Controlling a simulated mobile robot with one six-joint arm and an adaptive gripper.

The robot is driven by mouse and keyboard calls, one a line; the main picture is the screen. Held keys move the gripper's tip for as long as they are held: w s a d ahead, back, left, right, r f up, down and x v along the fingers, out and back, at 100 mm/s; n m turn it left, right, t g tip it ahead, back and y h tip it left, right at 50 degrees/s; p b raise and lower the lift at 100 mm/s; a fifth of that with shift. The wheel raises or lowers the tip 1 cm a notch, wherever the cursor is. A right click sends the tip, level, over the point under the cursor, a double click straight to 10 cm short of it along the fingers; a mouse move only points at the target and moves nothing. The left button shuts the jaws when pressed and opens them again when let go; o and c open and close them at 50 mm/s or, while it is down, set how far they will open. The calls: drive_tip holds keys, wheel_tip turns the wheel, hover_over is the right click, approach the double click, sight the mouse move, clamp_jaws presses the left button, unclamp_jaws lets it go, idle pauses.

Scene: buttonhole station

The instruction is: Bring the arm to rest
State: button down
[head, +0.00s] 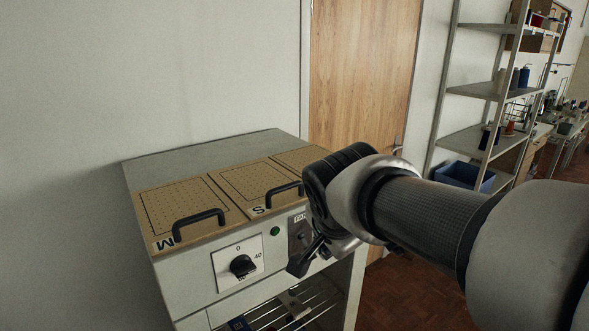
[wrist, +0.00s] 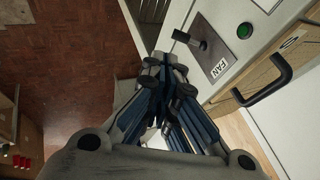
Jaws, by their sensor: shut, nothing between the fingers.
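My gripper (head: 298,268) is at the front of a grey cabinet, just before its FAN switch plate (head: 299,232). In the wrist view my gripper (wrist: 168,68) has its fingers together with nothing between them. The tips are close to the black lever (wrist: 187,39) of the FAN switch; I cannot tell whether they touch it. My arm reaches in from the right side of the head view and partly hides the cabinet's right end.
The cabinet (head: 170,265) carries perforated boards with black handles (head: 199,222), a dial knob (head: 242,265) and a green button (head: 275,231). A wire rack (head: 290,305) is below. A wooden door (head: 365,70) and a shelf unit (head: 490,90) stand behind. The floor (head: 405,290) shows bare.

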drive_tip(key=s+d+f+n, duration=0.2)
drive_tip(key=s+f+n, duration=0.1)
drive_tip(key=s, duration=0.4)
drive_tip(key=s+d+f+n+g+b, duration=0.1)
drive_tip(key=s+n, duration=0.3)
drive_tip(key=s, duration=0.4)
drive_tip(key=s+d+f+n+g, duration=0.1)
drive_tip(key=s+d+f+n, duration=0.2)
drive_tip(key=s, duration=0.5)
drive_tip(key=shift+d+f+n+y, duration=0.35)
drive_tip(key=shift+f+n, duration=0.25)
drive_tip(key=shift+f, duration=0.25)
